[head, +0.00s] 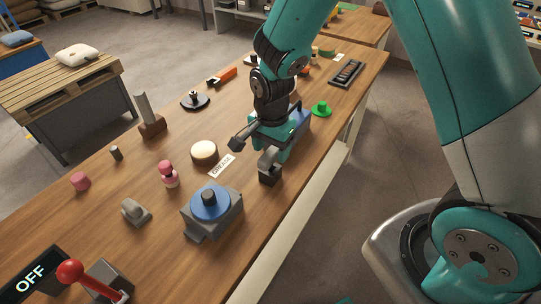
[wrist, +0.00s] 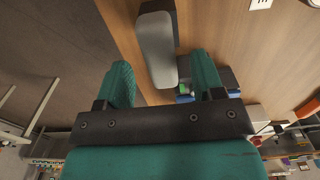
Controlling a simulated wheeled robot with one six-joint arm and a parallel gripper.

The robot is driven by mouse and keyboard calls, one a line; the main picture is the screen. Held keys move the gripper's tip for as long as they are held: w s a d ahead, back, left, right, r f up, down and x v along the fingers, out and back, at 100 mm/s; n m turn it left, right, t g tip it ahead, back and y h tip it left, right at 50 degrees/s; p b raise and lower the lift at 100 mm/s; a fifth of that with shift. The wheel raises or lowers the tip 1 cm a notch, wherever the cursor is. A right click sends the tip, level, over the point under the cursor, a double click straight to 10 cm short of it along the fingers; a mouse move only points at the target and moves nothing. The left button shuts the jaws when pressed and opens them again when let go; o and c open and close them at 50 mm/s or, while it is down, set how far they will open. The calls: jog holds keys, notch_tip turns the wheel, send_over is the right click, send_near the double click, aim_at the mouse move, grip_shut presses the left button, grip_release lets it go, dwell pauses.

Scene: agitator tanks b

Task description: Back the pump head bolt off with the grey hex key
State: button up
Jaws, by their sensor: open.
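The pump (head: 226,219) is a grey block with a blue round plate (head: 198,210) on top, at the bench's front edge. A dark upright bolt head (head: 208,197) stands on the plate. A grey bar on a dark block (head: 270,165), possibly the grey hex key in a stand, is up and right of the pump. My gripper (head: 265,145) is just behind this piece, apart from the pump. In the wrist view, the gripper's teal fingers are open, with the grey bar (wrist: 158,50) showing between them; contact is unclear.
A cream round knob (head: 204,152) and pink pieces (head: 168,174) stand left of my gripper. A red-knobbed lever (head: 70,270) is beside an OFF display (head: 30,283). A green knob (head: 321,109) and black tray (head: 346,73) lie farther along the bench.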

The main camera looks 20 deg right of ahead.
jog(key=shift+a+f+p, duration=0.15)
jog(key=shift+f+p, duration=0.4)
jog(key=shift+f, duration=1.7)
jog(key=c, duration=1.1)
jog(key=shift+o, duration=0.2)
jog(key=shift+r, duration=0.15)
notch_tip(320, 180, up, 20)
jog(key=b, duration=0.2)
